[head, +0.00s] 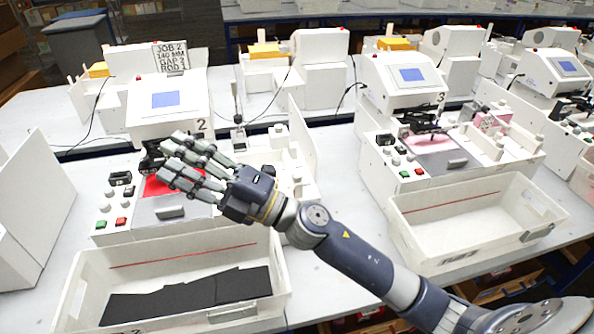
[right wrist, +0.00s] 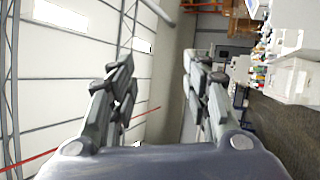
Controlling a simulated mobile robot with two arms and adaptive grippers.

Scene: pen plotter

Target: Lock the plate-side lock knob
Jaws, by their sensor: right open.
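My right gripper (head: 178,163) reaches in from the lower right and hangs over the front of plotter station 2. Its fingers are spread and nothing shows between them. The fingers also show apart in the right wrist view (right wrist: 158,90), where they point at the room. The station has a red plate area (head: 160,186), partly hidden by the fingers. Small knobs stand on its left panel (head: 109,192), and more stand on its right side (head: 297,180). I cannot tell which is the plate-side lock knob, or whether it is locked. My left gripper is not in view.
A white bin (head: 80,290) with black sheets (head: 190,292) stands in front of station 2. An empty-looking white bin (head: 470,215) stands before station 3 (head: 407,75). A job sign (head: 171,57) sits on the station 2 display housing. Bare table (head: 340,170) shows between the stations.

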